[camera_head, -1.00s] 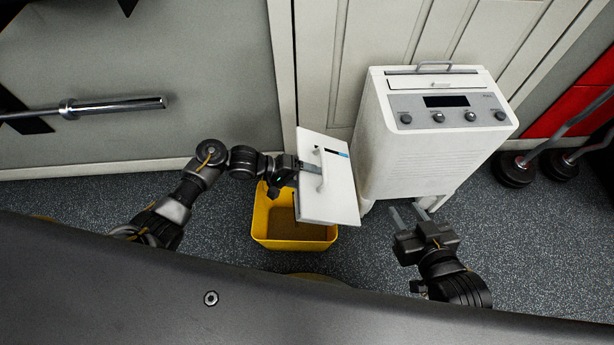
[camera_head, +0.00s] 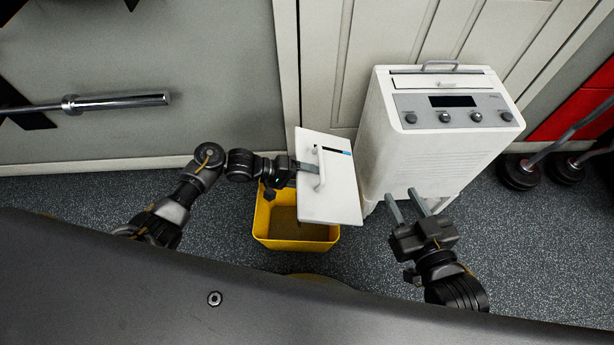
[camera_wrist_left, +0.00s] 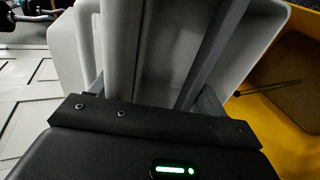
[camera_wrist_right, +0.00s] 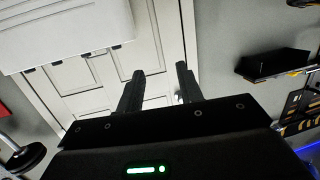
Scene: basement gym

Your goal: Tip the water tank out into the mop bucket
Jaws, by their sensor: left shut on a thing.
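The white water tank (camera_head: 338,197) is held by its handle in my left gripper (camera_head: 314,168). The tank hangs over the right part of the yellow mop bucket (camera_head: 282,243), which stands on the floor. In the left wrist view the grey-white tank (camera_wrist_left: 262,30) fills the space before the fingers, with the yellow bucket (camera_wrist_left: 285,105) to the right. I cannot tell the tank's exact tilt or whether water is leaving it. My right gripper (camera_head: 404,201) is open and empty, in front of the white dehumidifier (camera_head: 425,150).
The dehumidifier stands against a panelled white door (camera_head: 375,50). A barbell (camera_head: 115,101) projects from the left wall. Weights (camera_head: 517,172) stand on the floor at the right, beside a red block (camera_head: 575,110). Speckled floor is clear between the bucket and the right arm.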

